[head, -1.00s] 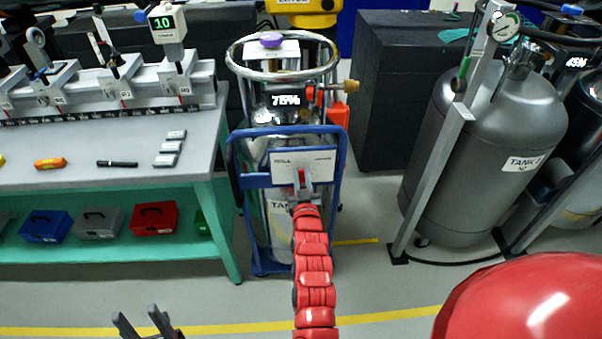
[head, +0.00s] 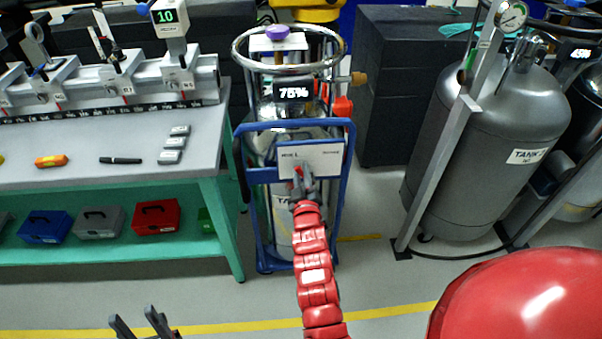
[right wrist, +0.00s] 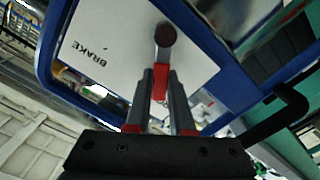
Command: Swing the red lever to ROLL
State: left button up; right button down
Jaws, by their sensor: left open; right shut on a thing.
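The red lever (right wrist: 160,82) hangs from a dark round pivot on a white plate in the right wrist view. The plate (head: 325,160) is on the front of the blue cart (head: 346,195). In the head view ROLL appears at its left and a blurred label at its right; the right wrist view shows BRAKE. My right gripper (head: 303,184) is shut on the lever, its fingers (right wrist: 163,108) on either side of the red part. The lever's exact angle is hard to tell. My left gripper (head: 138,326) is open and empty at the bottom.
The cart carries a silver tank with a ring (head: 238,48) and a 75% display (head: 294,91). A bench (head: 100,152) with teal legs stands close at left. A grey tank (head: 480,150) in a frame stands at right. Floor shows in front of the cart.

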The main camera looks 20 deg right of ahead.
jog(key=c, duration=0.8)
grip_release()
jog(key=shift+v, duration=8.75)
jog(key=shift+r, duration=0.1)
